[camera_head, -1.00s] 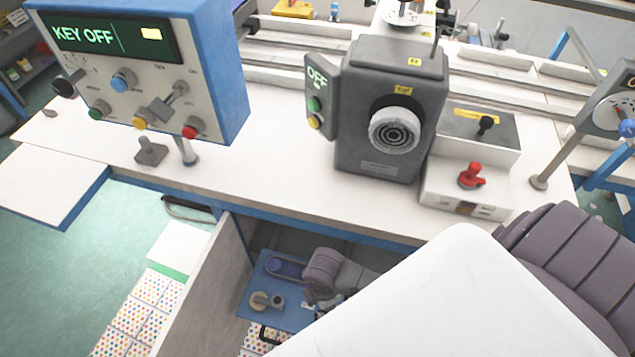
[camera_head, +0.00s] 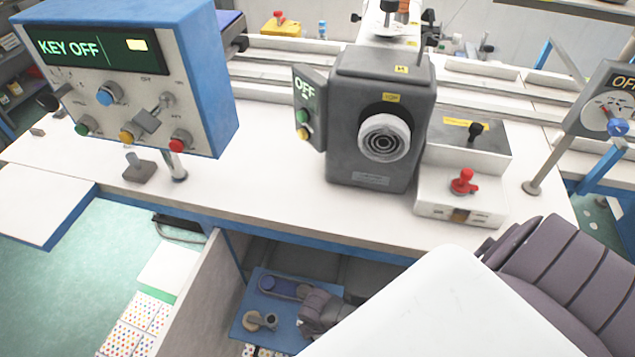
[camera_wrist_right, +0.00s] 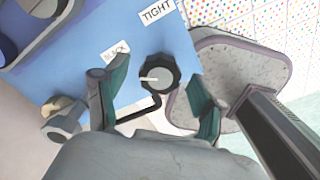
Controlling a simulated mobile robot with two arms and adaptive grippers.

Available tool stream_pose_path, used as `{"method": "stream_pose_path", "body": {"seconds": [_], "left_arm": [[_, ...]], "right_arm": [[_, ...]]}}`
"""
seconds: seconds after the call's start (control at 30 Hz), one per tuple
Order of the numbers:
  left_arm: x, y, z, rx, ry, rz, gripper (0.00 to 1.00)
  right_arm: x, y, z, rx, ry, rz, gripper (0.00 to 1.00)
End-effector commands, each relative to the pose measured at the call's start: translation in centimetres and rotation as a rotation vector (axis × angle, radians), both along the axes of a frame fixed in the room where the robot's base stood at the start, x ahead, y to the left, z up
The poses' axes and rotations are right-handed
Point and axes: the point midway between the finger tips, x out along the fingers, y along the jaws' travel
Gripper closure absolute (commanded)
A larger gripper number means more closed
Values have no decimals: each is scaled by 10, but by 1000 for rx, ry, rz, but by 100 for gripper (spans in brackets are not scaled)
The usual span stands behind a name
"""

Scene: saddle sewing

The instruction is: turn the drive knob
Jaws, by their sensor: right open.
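A black round knob (camera_wrist_right: 157,78) with a white pointer sits on a blue panel (camera_wrist_right: 95,30) in the right wrist view. One label beside it reads TIGHT; the other appears to end in LACK. My right gripper (camera_wrist_right: 160,95) is open, with one finger on each side of the knob; I cannot tell whether either finger touches it. In the head view the blue panel (camera_head: 243,333) is under the table, and my right wrist (camera_head: 322,312) is over its right part. The knob is hidden there. My left gripper is not in view.
A pale round fitting (camera_head: 258,320) and a dark belt-shaped part (camera_head: 284,287) are on the panel. A grey side wall (camera_head: 195,290) stands left of it, and the table's blue front edge (camera_head: 300,238) is above. A grey machine (camera_head: 375,120) stands on the table.

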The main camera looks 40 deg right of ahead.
Motion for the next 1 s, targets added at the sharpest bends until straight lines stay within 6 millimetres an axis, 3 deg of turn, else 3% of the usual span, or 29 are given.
{"method": "stream_pose_path", "body": {"seconds": [0.1,0.47,0.77,1.0], "left_arm": [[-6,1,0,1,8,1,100],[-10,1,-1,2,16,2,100],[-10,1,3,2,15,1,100],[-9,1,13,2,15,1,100]], "right_arm": [[0,0,0,0,0,0,30],[0,0,0,0,0,-1,90],[0,0,1,0,1,-37,90],[0,0,3,0,1,-172,90]]}}
